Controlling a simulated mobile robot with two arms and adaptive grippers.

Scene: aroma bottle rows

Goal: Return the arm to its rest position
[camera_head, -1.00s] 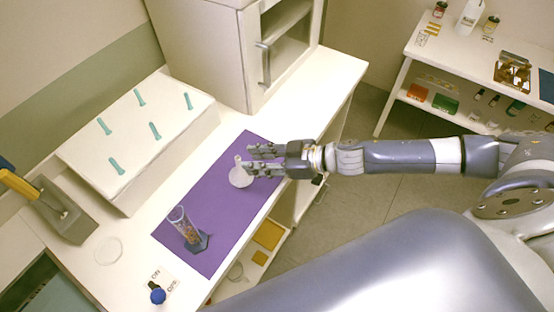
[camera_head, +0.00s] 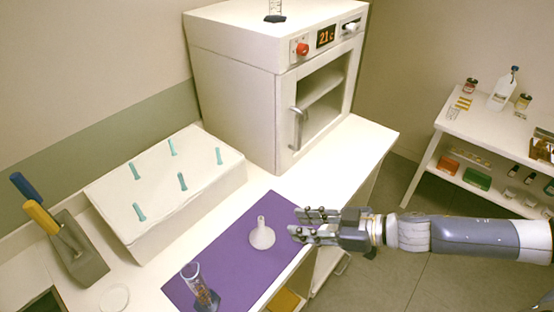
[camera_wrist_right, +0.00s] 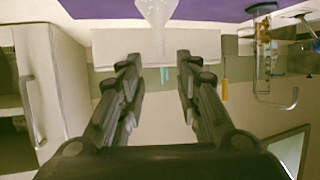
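My right gripper (camera_head: 316,227) is open and empty, with its arm coming in from the right, over the right edge of the purple mat (camera_head: 222,259). In the right wrist view its two fingers (camera_wrist_right: 160,95) stand apart with nothing between them. A small white funnel-shaped vessel (camera_head: 262,238) stands on the mat, a short gap left of the fingertips; it also shows at the top of the right wrist view (camera_wrist_right: 157,12). My left gripper is not in view.
A glass cylinder (camera_head: 199,286) with brownish contents stands on the mat. A white rack (camera_head: 190,205) with several teal pegs is behind, beside a white oven (camera_head: 250,65). A tool holder (camera_head: 80,255) is at left. A white shelf (camera_head: 462,120) with bottles stands right.

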